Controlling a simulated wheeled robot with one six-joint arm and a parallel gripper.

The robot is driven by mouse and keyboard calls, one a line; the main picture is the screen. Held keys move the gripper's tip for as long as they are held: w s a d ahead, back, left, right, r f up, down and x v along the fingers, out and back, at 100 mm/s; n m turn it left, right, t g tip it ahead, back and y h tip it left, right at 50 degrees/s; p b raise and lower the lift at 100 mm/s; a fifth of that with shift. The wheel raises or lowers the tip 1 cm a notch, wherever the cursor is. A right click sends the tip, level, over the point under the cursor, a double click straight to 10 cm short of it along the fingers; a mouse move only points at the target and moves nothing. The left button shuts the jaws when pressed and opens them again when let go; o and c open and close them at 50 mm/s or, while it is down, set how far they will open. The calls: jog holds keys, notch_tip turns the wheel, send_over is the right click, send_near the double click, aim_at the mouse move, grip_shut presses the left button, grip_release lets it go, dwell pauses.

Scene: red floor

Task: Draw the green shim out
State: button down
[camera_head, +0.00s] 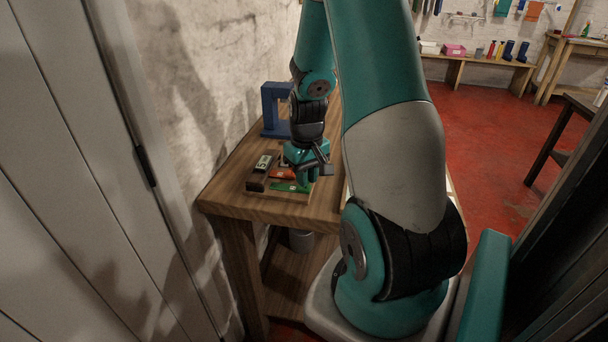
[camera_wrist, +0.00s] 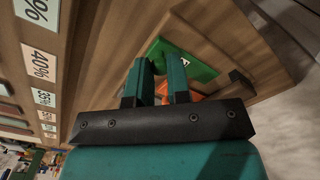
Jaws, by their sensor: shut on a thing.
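The green shim (camera_head: 290,187) lies flat and low at the front of a small wooden fixture (camera_head: 262,177) on the bench. In the wrist view the green shim (camera_wrist: 198,66) shows as a flat green plate with a small white mark, just beyond my fingertips. My gripper (camera_head: 316,168) is over the fixture's right side. In the wrist view my gripper (camera_wrist: 160,68) has its two fingers around the near left part of the shim, shut on it. The fingers hide part of it.
An orange piece (camera_head: 283,173) lies beside the green shim, partly under my gripper. A blue frame-shaped block (camera_head: 275,108) stands behind on the wooden bench (camera_head: 232,187). Percent labels (camera_wrist: 40,64) line a wooden face at left in the wrist view. The wall is close at left.

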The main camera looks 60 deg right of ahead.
jog(key=c, duration=1.1)
grip_release()
jog(key=shift+s, duration=0.15)
jog(key=shift+o, duration=0.2)
jog(key=shift+r, duration=0.1)
notch_tip(320, 180, up, 17)
jog(key=shift+r, duration=0.15)
